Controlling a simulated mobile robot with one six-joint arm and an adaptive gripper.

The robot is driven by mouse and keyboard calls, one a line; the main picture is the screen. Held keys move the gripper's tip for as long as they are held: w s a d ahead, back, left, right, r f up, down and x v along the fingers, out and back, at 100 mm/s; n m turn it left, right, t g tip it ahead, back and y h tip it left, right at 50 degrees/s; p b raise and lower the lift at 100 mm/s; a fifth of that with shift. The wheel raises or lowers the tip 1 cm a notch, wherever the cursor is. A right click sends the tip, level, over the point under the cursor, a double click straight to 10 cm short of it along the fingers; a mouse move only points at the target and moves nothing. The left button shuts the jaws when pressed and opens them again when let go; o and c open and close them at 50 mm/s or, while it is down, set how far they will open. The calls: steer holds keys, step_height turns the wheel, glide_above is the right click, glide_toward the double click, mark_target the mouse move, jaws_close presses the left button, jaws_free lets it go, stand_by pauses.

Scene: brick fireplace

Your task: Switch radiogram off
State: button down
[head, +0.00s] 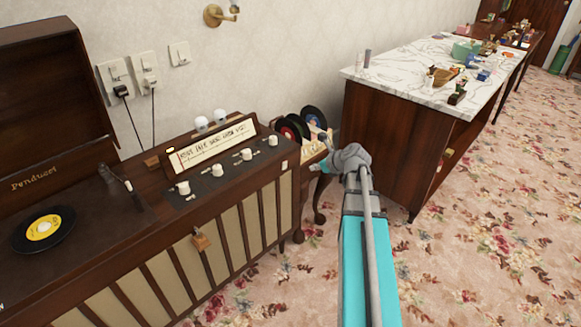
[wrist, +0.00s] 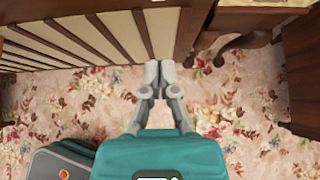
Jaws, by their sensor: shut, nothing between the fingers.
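The radiogram (head: 108,235) is a long dark wooden cabinet on the left in the head view, with its lid raised. Its control panel has a pale dial (head: 213,145), several white knobs such as the rightmost knob (head: 272,140), and a small white square piece (head: 284,165) at the right end. A black record with a yellow label (head: 44,228) lies on its turntable. My gripper (wrist: 158,78) is shut and empty in the wrist view, pointing toward the slatted cabinet front (wrist: 75,40), above the floor. In the head view my arm ends right of the radiogram, apart from the knobs.
A rack of records (head: 302,125) stands just right of the radiogram. A marble-topped cabinet (head: 400,72) with small items stands farther right. Wall sockets (head: 146,70) with plugs are behind the radiogram. The floral carpet (head: 485,215) is clear on the right.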

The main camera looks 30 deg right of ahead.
steer(key=shift+w+f, duration=0.1)
steer(key=b, duration=0.6)
glide_toward(285, 166)
steer(key=w+f, duration=0.3)
steer(key=f, duration=0.1)
steer(key=shift+w+a+f, duration=0.1)
steer(key=shift+w+a, duration=0.7)
steer(key=shift+w, duration=0.2)
